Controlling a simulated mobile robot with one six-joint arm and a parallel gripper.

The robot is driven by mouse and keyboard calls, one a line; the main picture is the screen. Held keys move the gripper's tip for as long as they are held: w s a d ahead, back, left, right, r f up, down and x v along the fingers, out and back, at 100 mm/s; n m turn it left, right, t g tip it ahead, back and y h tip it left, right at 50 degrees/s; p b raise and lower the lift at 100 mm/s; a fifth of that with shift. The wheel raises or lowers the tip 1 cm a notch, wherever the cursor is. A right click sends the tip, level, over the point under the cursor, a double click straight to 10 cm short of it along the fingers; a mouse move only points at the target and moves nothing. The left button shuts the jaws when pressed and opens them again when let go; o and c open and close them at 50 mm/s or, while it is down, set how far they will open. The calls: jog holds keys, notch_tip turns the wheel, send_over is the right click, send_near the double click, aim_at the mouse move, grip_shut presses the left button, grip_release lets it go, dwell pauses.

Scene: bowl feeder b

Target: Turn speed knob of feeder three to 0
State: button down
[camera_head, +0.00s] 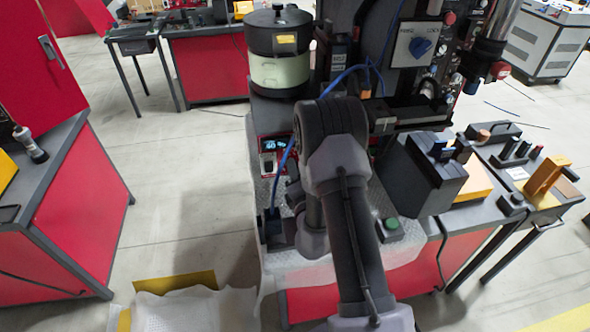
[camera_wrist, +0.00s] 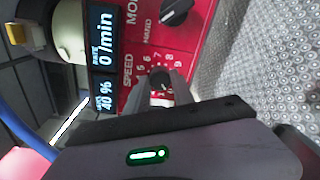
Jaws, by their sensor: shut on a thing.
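The feeder's red control panel (camera_wrist: 120,72) fills the middle of the wrist view. Its speed knob (camera_wrist: 161,78) is small and dark, with a printed number scale around it. My gripper (camera_wrist: 160,86) is shut on this knob, one pale finger on each side. The fingers hide part of the scale, and I cannot read the pointer exactly. The display (camera_wrist: 103,60) beside it reads 40 % and 0 /min. A black mode knob (camera_wrist: 175,12) sits higher on the panel. In the head view the display (camera_head: 267,145) shows small, and my arm hides the gripper and knob.
A round black and cream bowl (camera_head: 280,70) stands behind the panel. A blue cable (camera_head: 287,155) runs down beside my arm. A dark machine with a blue rotary switch (camera_head: 421,47) stands behind. A dark box (camera_head: 425,175) and green button (camera_head: 391,223) are to the right.

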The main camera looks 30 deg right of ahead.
jog(key=shift+r+n, duration=0.1)
jog(key=shift+n, duration=0.4)
dwell(0.3)
jog(key=c, duration=1.1)
grip_release()
jog(key=shift+w, duration=0.1)
jog(key=shift+d, duration=0.1)
